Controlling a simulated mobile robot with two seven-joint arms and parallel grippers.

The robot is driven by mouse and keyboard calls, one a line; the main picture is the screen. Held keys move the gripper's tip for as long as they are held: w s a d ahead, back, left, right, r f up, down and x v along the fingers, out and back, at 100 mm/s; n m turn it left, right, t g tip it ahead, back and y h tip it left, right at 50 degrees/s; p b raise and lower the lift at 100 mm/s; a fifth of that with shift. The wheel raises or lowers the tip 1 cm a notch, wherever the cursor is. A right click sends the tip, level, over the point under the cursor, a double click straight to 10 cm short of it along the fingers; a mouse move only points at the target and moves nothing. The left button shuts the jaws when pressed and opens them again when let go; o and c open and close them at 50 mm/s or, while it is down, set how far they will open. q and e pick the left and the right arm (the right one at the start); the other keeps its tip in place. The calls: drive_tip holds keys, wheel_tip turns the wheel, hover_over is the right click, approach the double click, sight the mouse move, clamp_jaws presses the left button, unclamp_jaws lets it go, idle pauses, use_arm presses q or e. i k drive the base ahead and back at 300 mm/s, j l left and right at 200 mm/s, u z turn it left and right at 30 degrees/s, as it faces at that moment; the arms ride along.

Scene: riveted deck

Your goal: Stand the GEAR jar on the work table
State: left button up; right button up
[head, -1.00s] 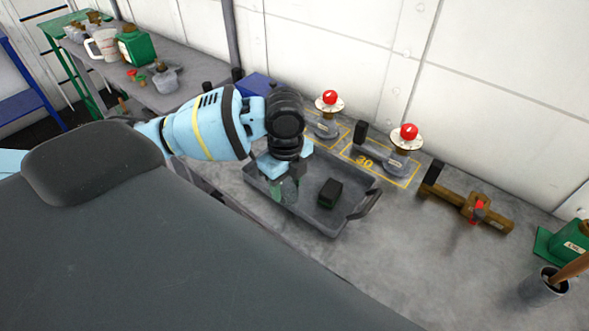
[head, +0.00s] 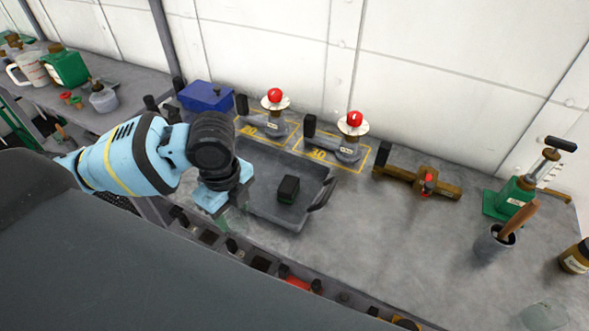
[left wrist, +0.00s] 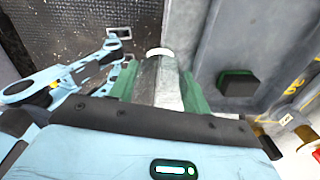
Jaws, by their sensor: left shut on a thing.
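My left gripper (head: 236,222) is at the near left edge of the grey tray (head: 264,184), pointing down. In the left wrist view its green fingers (left wrist: 163,85) are shut on a grey thing (left wrist: 167,82) with a pale rounded end. No label shows on it, so I cannot tell whether it is the GEAR jar. An amber jar (head: 575,258) stands at the far right of the work table (head: 410,240); its label is too small to read. My right gripper is not in view.
A dark block (head: 288,189) lies in the tray. Behind stand two red-knobbed fixtures (head: 275,105) (head: 351,133) and a blue box (head: 206,96). A brown clamp (head: 415,181), green jack (head: 514,196) and grey cup (head: 494,242) are to the right. The table's middle right is clear.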

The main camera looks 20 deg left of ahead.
sight(472, 297)
drive_tip(key=k+l, duration=0.1)
drive_tip(key=l, duration=0.5)
drive_tip(key=k+l, duration=0.1)
drive_tip(key=l, duration=0.5)
drive_tip(key=k+l+z, duration=0.1)
drive_tip(key=l, duration=0.55)
